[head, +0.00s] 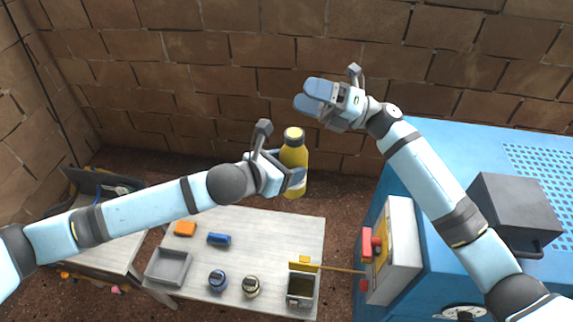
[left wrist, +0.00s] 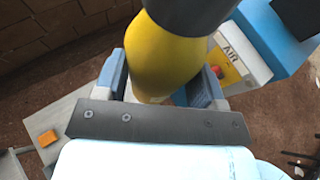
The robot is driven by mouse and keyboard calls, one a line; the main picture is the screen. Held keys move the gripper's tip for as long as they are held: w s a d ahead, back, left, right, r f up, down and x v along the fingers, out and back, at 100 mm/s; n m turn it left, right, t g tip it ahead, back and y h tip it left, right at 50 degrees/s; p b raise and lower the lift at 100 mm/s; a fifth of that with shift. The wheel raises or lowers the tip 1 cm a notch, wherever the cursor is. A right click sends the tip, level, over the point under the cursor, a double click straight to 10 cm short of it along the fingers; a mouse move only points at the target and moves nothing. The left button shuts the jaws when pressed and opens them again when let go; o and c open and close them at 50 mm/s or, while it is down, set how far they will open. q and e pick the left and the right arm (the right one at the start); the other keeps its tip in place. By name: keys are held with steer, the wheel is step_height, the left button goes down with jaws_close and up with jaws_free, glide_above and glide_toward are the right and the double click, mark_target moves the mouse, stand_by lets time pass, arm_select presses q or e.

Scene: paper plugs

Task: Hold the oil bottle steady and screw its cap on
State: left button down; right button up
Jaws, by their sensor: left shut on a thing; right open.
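The yellow oil bottle (head: 295,158) is upright in the air above the far side of the table, with a white and blue label low on its side. My left gripper (head: 291,178) is shut around its lower part. In the left wrist view the bottle (left wrist: 165,60) stands between both fingers (left wrist: 163,90). The bottle's top has a dark grey band (head: 293,133) with a yellow centre; I cannot tell whether this is a cap or the open neck. My right gripper (head: 312,96) is open and empty, above and slightly right of the bottle, apart from it.
The pale table (head: 270,232) holds an orange block (head: 185,228), a blue block (head: 219,239), a grey tray (head: 153,268), two round lidded items (head: 217,281) (head: 251,287) and an open bin (head: 312,289). A blue machine (head: 415,170) with a white panel stands right. A brick wall is behind.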

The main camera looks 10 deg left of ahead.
steer(key=s+d+f+m+t+h, duration=0.15)
steer(key=d+f+m+t, duration=0.45)
steer(key=f+m+t, duration=0.6)
steer(key=s+d+f+m+t+h, duration=0.35)
steer(key=s+f+m+h, duration=0.55)
steer(key=s+f+m, duration=0.45)
steer(key=s+d+f+m+g+h, duration=0.3)
steer(key=s+d+f+m+h, duration=0.5)
steer(key=s+d+f+m, duration=0.4)
steer(key=shift+s+d+f+m+g, duration=0.3)
steer(key=shift+s+f+m, duration=0.4)
steer(key=shift+m, duration=0.45)
